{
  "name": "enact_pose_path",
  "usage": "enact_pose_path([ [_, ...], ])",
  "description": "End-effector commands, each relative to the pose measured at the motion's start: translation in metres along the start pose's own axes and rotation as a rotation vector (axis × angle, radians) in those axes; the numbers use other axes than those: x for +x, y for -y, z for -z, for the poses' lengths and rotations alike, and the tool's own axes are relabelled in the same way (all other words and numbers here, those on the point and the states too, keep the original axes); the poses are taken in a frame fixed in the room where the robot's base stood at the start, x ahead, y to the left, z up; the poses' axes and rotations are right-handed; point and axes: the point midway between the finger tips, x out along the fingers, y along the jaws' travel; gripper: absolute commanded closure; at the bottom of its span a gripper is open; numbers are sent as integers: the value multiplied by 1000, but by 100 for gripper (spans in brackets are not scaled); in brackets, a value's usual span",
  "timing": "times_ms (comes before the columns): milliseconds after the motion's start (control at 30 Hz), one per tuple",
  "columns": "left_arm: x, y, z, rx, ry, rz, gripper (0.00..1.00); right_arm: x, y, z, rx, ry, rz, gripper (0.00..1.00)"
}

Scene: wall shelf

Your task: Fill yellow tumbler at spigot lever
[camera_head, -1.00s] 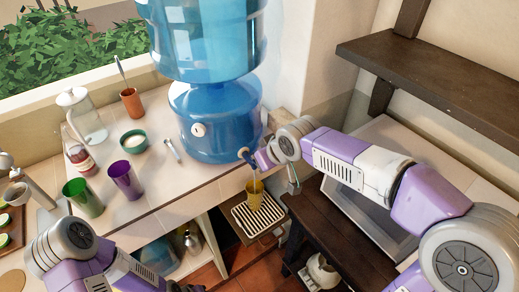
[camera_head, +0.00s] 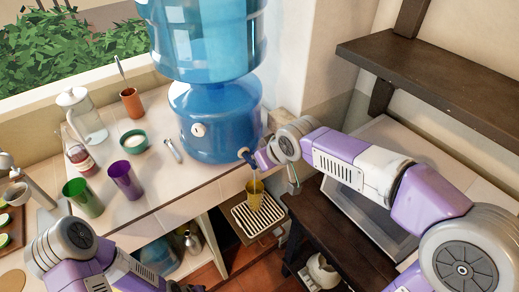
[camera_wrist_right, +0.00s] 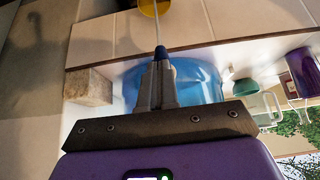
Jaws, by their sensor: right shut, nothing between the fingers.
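The yellow tumbler (camera_head: 254,195) stands upright on the slatted drip tray (camera_head: 271,217) below the spigot (camera_head: 245,154) of the blue water dispenser. A thin pale stream runs from the spigot down to the tumbler; the water level inside is too small to tell. The tumbler also shows partly at the top of the right wrist view (camera_wrist_right: 153,7). My right gripper (camera_wrist_right: 157,80) is shut and empty, its fingertips against the blue spigot lever (camera_wrist_right: 161,53). My left arm is at the lower left of the head view; its gripper (camera_head: 186,288) is mostly cut off at the bottom edge.
The blue dispenser (camera_head: 212,120) stands on the tiled counter. A purple cup (camera_head: 125,180), a green cup (camera_head: 83,198), a green bowl (camera_head: 133,141) and a glass press (camera_head: 88,118) stand to its left. A dark shelf (camera_head: 440,82) juts out at the right.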

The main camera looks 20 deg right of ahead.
Motion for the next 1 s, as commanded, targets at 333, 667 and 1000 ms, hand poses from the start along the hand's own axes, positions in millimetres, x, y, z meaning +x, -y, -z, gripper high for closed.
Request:
enact_pose_path([
  [333,0,0,0,0,0,0,57,0,0,0,0,0,0,100],
  [667,0,0,0,0,0,0,57,0,0,0,0,0,0,100],
  [1000,-7,-3,0,0,0,0,57,-8,0,6,0,-1,0,100],
])
